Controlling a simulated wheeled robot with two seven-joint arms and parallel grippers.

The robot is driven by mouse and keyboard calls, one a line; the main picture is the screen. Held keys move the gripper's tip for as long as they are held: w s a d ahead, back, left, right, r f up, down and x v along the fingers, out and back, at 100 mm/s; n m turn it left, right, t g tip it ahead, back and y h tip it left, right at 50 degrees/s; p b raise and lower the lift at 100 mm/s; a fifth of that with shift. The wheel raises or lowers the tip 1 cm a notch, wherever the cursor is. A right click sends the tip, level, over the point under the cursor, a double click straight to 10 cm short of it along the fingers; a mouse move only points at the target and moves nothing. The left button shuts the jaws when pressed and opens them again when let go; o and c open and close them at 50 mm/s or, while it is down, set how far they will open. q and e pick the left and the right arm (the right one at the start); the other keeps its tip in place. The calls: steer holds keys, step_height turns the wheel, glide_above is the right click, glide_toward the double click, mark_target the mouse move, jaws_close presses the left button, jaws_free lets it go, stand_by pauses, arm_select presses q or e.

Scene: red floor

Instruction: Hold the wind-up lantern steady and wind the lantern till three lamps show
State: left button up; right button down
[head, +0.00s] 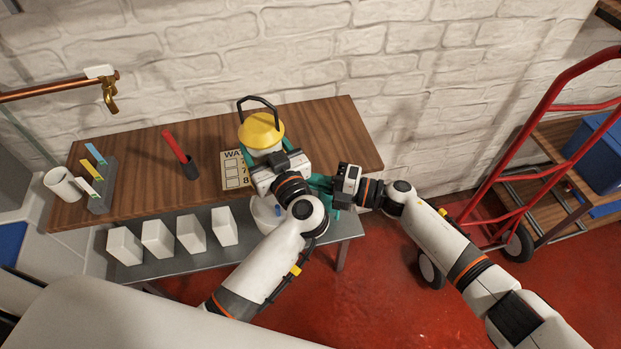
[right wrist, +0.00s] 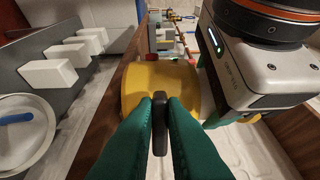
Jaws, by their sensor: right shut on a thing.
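The wind-up lantern (head: 262,130) stands on the wooden bench, with a yellow cap, a pale body and a black carrying handle. My left gripper (head: 265,152) is at the lantern's near side, its green fingers to either side of the body; whether they press on it is hidden. My right gripper (head: 322,184) is low at the lantern's right. In the right wrist view its green fingers (right wrist: 160,120) are shut on a black knob (right wrist: 159,138), in front of a yellow part of the lantern (right wrist: 187,92). The lamps are not visible.
A card with numbers (head: 236,170) lies left of the lantern. A red-handled tool in a dark holder (head: 190,168), a rack with coloured tags (head: 102,190) and a white mug (head: 62,184) stand farther left. White blocks (head: 190,234) line the lower shelf. A red hand truck (head: 520,150) stands right.

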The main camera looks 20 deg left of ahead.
steer(key=c, duration=1.5)
jaws_free()
steer(key=d, duration=1.2)
steer(key=shift+w, duration=0.1)
steer(key=shift+o, duration=0.7)
